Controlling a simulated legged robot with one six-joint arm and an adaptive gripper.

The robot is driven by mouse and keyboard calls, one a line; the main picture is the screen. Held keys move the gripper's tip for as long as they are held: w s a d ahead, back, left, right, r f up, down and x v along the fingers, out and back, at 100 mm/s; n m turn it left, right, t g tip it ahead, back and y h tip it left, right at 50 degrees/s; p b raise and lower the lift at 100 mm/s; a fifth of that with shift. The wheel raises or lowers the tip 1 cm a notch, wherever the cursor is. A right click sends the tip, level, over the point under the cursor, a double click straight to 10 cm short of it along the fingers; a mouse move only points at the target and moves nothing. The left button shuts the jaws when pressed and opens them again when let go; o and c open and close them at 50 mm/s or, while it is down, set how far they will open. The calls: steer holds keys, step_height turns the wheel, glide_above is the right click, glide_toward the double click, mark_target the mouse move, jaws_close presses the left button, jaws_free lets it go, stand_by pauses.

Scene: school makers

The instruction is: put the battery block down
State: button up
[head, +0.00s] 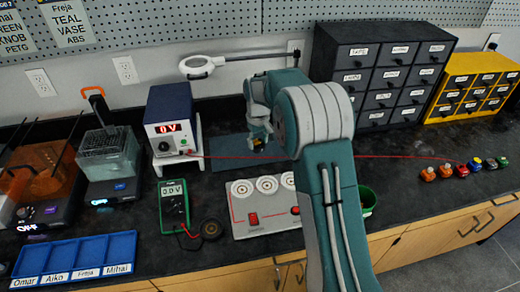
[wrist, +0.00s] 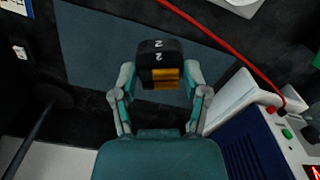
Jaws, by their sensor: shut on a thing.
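The battery block (wrist: 160,60), black with an orange-yellow band and a white "2" on it, is between the fingers of my gripper (wrist: 160,82) in the wrist view. The fingers are shut on its two sides. In the head view my gripper (head: 259,134) points down over a dark blue-grey mat (head: 222,158) at the back of the bench, and my arm hides part of that area. The mat also shows under the block in the wrist view (wrist: 90,50). I cannot tell whether the block touches it.
A power supply (head: 172,118) reading 0 V stands left of the mat, with a red lead (head: 225,157) crossing in front. A white board with red switches (head: 262,208) and a green multimeter (head: 174,205) lie nearer. Dark drawers (head: 375,75) stand right.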

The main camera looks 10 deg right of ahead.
glide_above(260, 156)
steer(key=f, duration=0.5)
steer(key=shift+s+d+f, duration=0.1)
steer(key=shift+s+f, duration=0.2)
steer(key=shift+w+f, duration=0.35)
steer(key=shift+f, duration=0.05)
step_height(260, 156, down, 3)
steer(key=shift+f, duration=0.1)
steer(key=o, duration=1.3)
steer(key=shift+f, duration=0.1)
